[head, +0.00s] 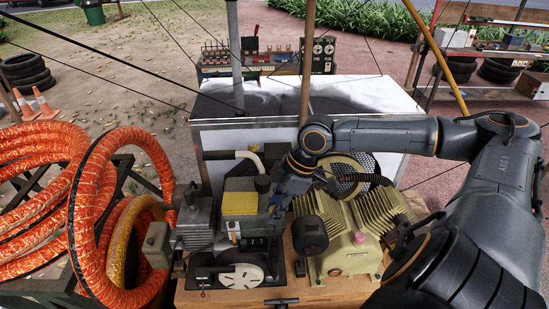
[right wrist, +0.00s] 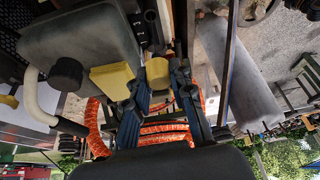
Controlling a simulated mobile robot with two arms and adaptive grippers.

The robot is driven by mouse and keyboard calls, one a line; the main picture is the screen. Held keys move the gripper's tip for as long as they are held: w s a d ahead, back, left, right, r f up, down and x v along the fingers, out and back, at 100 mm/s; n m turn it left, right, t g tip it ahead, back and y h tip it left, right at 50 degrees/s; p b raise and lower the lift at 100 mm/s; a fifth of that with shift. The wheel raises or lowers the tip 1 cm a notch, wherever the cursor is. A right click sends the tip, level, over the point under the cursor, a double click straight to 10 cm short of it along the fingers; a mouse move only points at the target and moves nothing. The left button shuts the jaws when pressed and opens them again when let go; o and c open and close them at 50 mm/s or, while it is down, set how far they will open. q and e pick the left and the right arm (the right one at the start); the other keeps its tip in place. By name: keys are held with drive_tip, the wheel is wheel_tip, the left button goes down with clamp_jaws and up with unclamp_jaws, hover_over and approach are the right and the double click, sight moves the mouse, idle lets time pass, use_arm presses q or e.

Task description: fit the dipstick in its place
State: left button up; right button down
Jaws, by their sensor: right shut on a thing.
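My right gripper (head: 274,209) comes down from the right beside the small engine (head: 240,202) with its yellow block, on the cart. In the right wrist view, the fingers of my right gripper (right wrist: 158,82) are closed about a small yellow piece (right wrist: 157,70), which looks like the dipstick's grip. The rest of the dipstick is hidden or too small to make out. I cannot tell whether its tip is in or near its hole. The head view does not show the held piece clearly. My left gripper is in neither view.
The beige finned compressor (head: 349,231) stands close right of my right gripper. Orange hose coils (head: 94,210) crowd the left side. A white-sided bench (head: 350,95) stands behind the cart. The narrow gap between engine and compressor leaves little free room.

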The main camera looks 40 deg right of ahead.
drive_tip(key=shift+f+b, duration=1.5)
drive_tip(key=shift+f, duration=3.8)
drive_tip(key=shift+r+m+p, duration=0.2)
drive_tip(key=shift+m+p, duration=0.1)
drive_tip(key=shift+p, duration=0.3)
drive_tip(key=shift+m+t+p, duration=0.3)
drive_tip(key=shift+m+p, duration=0.4)
drive_tip(key=shift+p, duration=0.1)
drive_tip(key=shift+f+m+h, duration=0.15)
drive_tip(key=shift+m+h, duration=0.25)
